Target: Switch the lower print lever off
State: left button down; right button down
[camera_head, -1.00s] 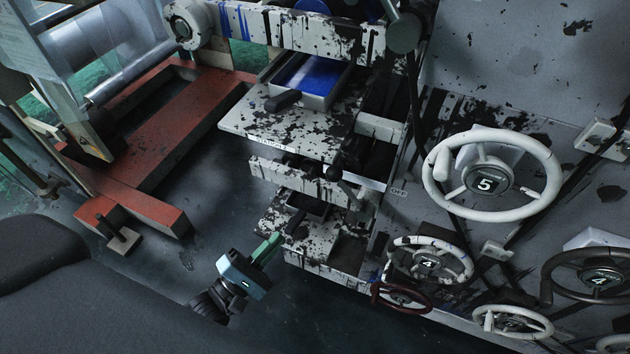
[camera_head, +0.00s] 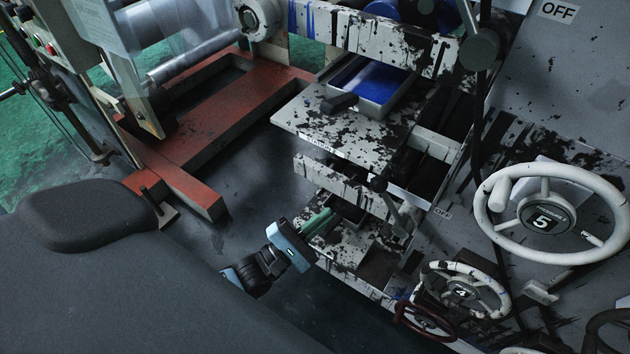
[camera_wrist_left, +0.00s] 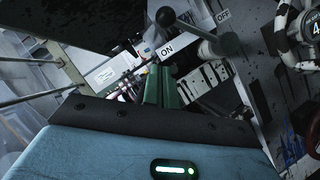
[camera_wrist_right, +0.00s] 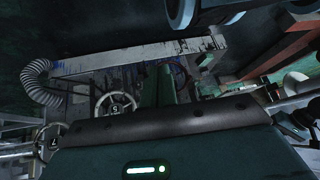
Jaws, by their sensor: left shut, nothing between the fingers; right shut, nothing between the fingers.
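The lower print lever has a black knob (camera_head: 379,184) on a grey shaft and sits at the right side of the lower printing station. In the left wrist view the black knob (camera_wrist_left: 165,17) lies beyond the ON label (camera_wrist_left: 167,50), and the shaft (camera_wrist_left: 195,33) runs right to its pivot. The OFF label (camera_wrist_left: 223,15) is right of the lever; it also shows in the head view (camera_head: 442,213). My left gripper (camera_head: 328,214) is shut and empty, left of and below the knob, apart from it. My right gripper (camera_wrist_right: 165,70) is shut and empty, away from the lever.
The upper station's blue tray (camera_head: 375,82) and shelf (camera_head: 310,120) overhang the lower station. Handwheel 5 (camera_head: 500,195) and handwheel 4 (camera_head: 425,285) stand to the right. A red frame (camera_head: 205,130) is at left. Open floor (camera_head: 245,190) lies left of the tower.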

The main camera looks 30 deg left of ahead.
pick_arm(q)
jog(key=w+d+r+p, duration=0.1)
jog(key=w+d+r, duration=0.3)
jog(key=w, duration=0.2)
jog(key=shift+d+r+p, duration=0.35)
jog(key=shift+d+p, duration=0.05)
pick_arm(e)
jog(key=shift+s+a+r, duration=0.1)
jog(key=shift+s+r, duration=0.05)
jog(key=shift+r, duration=0.45)
pick_arm(q)
jog(key=shift+r, duration=0.1)
pick_arm(e)
jog(key=shift+r, duration=0.15)
